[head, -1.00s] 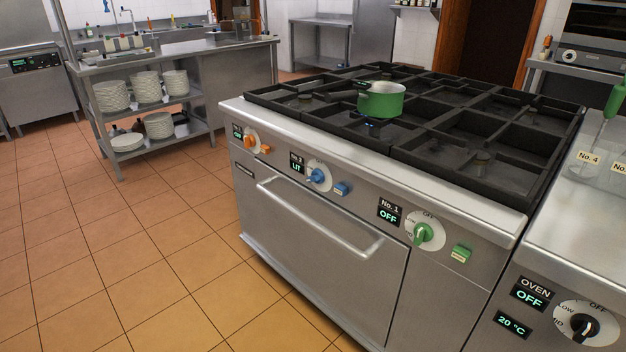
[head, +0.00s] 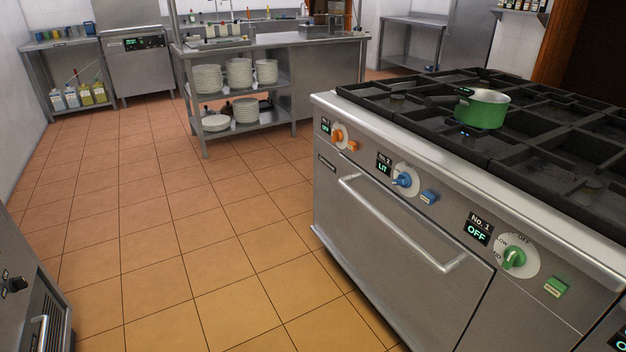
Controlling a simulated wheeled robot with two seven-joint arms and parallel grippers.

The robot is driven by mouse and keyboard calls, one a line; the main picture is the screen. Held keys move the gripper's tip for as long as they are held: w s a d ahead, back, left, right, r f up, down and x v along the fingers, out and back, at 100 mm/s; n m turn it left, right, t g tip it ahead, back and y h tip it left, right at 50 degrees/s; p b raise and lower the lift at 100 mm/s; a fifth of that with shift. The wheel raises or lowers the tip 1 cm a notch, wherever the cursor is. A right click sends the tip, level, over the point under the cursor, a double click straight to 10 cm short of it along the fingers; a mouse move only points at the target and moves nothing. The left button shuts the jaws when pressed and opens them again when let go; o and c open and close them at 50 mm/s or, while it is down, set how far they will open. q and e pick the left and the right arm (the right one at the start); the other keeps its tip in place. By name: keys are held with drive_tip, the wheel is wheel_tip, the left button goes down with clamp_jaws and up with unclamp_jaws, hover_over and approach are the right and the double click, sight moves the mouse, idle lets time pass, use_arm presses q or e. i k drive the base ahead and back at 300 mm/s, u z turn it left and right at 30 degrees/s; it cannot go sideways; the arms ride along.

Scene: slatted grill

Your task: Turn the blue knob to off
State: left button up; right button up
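The blue knob (head: 403,180) is on the front panel of the stove (head: 330,205), right of the middle in the head view. The display (head: 384,164) beside it reads LIT. A blue button (head: 429,197) sits just right of the knob. The green knob (head: 513,257) lies further right, and its display (head: 478,231) reads OFF. The orange knob (head: 338,135) is at the far left of the panel. A green pot (head: 482,109) stands on the black grates. Neither of my grippers shows in the view.
An oven handle bar (head: 400,225) juts out below the knobs. The tiled floor (head: 210,250) in front of the stove is clear. A steel table (head: 270,60) with stacked plates stands behind on the left. A steel appliance (head: 30,290) is at the lower left edge.

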sight(404, 179)
drive_tip(key=u, duration=0.95)
drive_tip(key=i, duration=3.6)
drive_tip(key=z, duration=2.95)
